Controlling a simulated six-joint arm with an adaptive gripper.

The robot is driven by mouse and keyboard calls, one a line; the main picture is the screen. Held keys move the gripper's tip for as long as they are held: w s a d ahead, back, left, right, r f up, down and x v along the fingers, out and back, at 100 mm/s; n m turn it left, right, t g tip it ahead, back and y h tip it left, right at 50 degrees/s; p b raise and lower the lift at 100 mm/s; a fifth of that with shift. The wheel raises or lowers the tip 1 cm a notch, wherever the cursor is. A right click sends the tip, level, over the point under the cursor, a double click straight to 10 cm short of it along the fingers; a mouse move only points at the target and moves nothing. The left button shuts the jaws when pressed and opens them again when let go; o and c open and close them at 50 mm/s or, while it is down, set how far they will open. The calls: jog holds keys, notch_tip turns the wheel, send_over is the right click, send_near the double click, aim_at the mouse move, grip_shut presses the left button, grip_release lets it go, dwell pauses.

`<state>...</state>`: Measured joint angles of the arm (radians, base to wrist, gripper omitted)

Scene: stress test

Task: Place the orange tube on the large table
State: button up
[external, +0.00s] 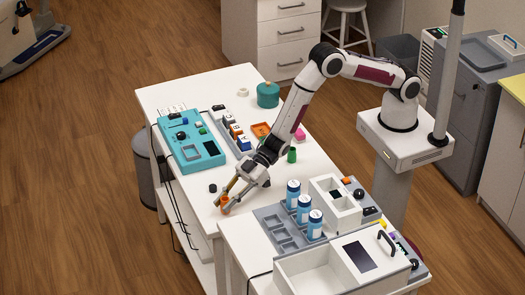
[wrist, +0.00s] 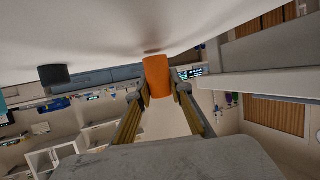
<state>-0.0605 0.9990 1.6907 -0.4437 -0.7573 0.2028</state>
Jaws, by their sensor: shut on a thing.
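The orange tube (external: 225,201) is between the fingertips of my gripper (external: 229,197), low over the white top of the large table (external: 189,92), near its front left corner. In the wrist view the orange tube (wrist: 158,76) stands between the two fingers of my gripper (wrist: 160,90), which are shut on it. One end of the tube is at or very close to the white table surface (wrist: 120,22); I cannot tell whether it touches.
A small black cylinder (external: 212,188) stands close by on the left and shows in the wrist view (wrist: 55,75). A green cylinder (external: 292,155) stands to the right. A grey tray with blue-white bottles (external: 304,210) is at the lower right. A teal panel (external: 192,138) lies further left.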

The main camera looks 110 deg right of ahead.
jog(key=shift+f, duration=0.3)
jog(key=shift+f, duration=0.15)
jog(key=o, duration=0.9)
jog(key=shift+s+d+r, duration=0.25)
jog(key=shift+s+r, duration=0.2)
jog(key=shift+s, duration=0.1)
jog(key=shift+v, duration=5.35)
